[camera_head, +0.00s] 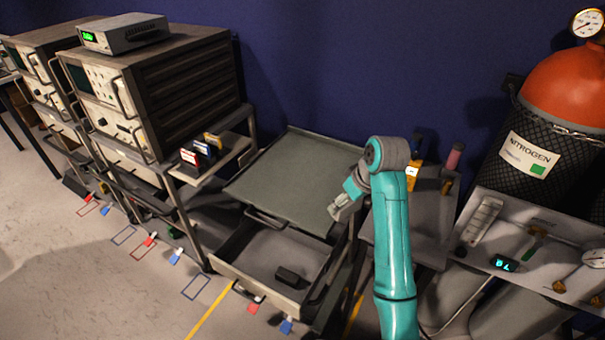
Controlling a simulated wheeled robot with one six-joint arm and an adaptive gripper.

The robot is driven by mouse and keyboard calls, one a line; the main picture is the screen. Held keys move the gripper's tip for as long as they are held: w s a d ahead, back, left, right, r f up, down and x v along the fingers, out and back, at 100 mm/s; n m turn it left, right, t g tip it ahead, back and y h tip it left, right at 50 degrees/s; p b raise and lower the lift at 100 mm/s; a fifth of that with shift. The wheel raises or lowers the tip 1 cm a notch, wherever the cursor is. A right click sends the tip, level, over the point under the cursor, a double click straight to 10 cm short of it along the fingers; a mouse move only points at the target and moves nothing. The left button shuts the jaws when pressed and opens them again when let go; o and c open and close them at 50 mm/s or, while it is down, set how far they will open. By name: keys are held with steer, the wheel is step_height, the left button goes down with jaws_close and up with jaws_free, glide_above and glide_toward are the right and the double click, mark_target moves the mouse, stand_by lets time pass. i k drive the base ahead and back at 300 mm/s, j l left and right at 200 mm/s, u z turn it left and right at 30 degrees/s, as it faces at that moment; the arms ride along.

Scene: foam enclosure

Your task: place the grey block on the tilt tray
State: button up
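A flat grey-green tray (268,184) with a low rim, which looks like the tilt tray, sits on the stand in the middle; its top is bare where I see it. A small dark grey block (290,275) lies in the open drawer (250,284) below the tray, near the drawer's front; it may be the grey block. My gripper (340,211) is at the tray's right edge, above and to the right of the dark block and apart from it. The gripper is small and partly turned away, so its fingers and anything between them are unclear.
Rack instruments (150,95) stand at the left, with a small shelf (222,158) of coloured cards beside the tray. At the right are a grey panel (425,228), a nitrogen tank (565,90) and a bench (535,238) with tools. Coloured tags lie on the floor.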

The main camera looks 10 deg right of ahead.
mark_target(300, 146)
steer(key=i+j, duration=0.15)
steer(key=i, duration=0.35)
steer(key=i+j, duration=0.1)
steer(key=i, duration=0.4)
steer(key=i+j, duration=0.15)
steer(key=i, duration=0.35)
